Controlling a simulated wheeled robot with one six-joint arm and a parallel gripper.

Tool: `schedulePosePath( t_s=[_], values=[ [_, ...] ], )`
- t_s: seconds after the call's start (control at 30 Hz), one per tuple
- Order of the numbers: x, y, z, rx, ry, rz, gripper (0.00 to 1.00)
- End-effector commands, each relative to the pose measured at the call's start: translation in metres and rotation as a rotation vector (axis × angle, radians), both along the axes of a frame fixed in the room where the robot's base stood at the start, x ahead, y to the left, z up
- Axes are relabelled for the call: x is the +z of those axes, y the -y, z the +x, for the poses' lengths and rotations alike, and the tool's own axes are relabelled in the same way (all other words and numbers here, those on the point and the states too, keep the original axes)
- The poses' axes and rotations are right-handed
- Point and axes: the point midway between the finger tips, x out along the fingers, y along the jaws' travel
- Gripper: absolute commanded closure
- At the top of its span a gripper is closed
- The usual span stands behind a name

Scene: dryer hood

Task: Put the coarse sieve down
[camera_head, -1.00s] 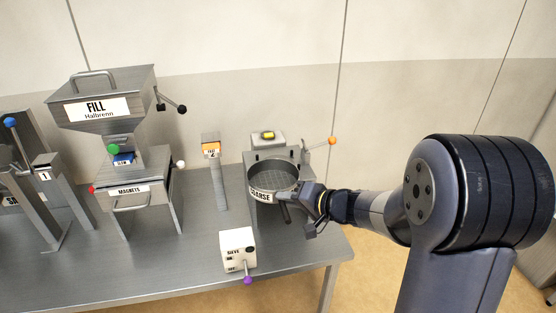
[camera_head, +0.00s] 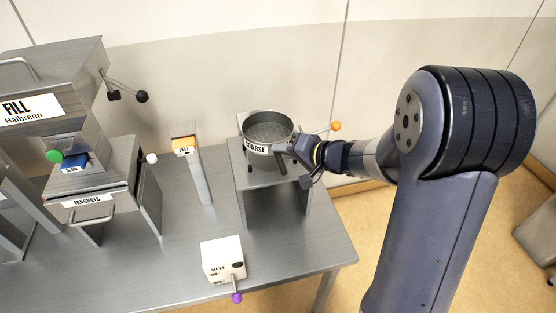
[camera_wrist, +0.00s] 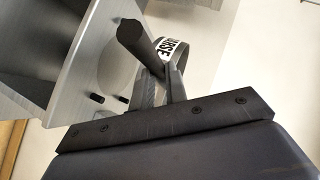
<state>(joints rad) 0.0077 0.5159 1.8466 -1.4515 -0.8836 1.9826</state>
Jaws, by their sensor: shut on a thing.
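The coarse sieve (camera_head: 266,152), a round grey metal pan with a mesh floor and a COARSE label, is over the top of a grey metal stand (camera_head: 262,186). I cannot tell whether it touches the stand. My gripper (camera_head: 287,150) is shut on the sieve at its right front side. In the wrist view my gripper's fingers (camera_wrist: 160,88) are close together, and part of the sieve (camera_wrist: 172,46) with its label shows just beyond them. The grip point itself is partly hidden.
An orange-tipped lever (camera_head: 335,126) sticks out right of the sieve. A white box with a purple knob (camera_head: 237,297) stands at the table front. An orange-topped post (camera_head: 186,146) and the magnets unit (camera_head: 92,200) stand left. Bare table (camera_head: 290,250) lies before the stand.

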Motion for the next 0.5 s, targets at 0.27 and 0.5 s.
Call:
schedulePosePath(
  t_s=[0.27, 0.5],
  values=[
    [-0.035, 0.0, 0.001, 0.0, 0.002, 0.0, 1.0],
    [-0.066, 0.0, 0.0, 0.0, 0.001, 0.001, 1.0]
  ],
)
